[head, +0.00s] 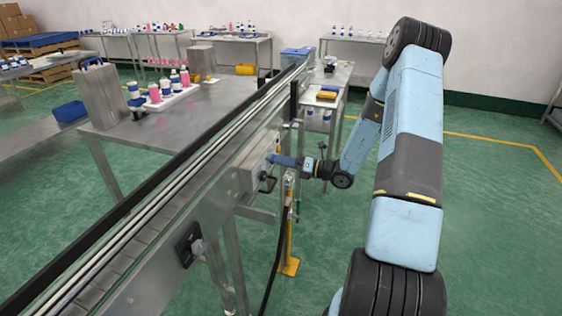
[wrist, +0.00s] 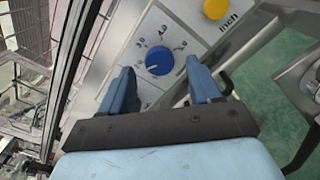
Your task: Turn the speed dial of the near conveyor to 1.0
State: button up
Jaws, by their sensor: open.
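The speed dial (wrist: 159,60) is a round blue knob with a dark pointer line, on a light grey panel with printed numbers around it. It shows in the wrist view between and beyond my fingers; which number the pointer meets is too small to tell. My gripper (wrist: 163,88) is open, one finger on each side of the dial, with no clear contact visible. In the head view my gripper (head: 276,160) is at the control box (head: 256,160) on the side of the near conveyor (head: 150,225), and the dial is hidden there.
A yellow button (wrist: 215,9) marked "Inch" sits on the same panel. A yellow post (head: 289,240) and a black cable (head: 275,260) stand below the box. A steel table (head: 215,100) with bottles is behind the conveyor. Green floor (head: 480,200) on the right is free.

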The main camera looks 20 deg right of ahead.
jog(key=shift+x, duration=1.15)
jog(key=shift+c, duration=0.2)
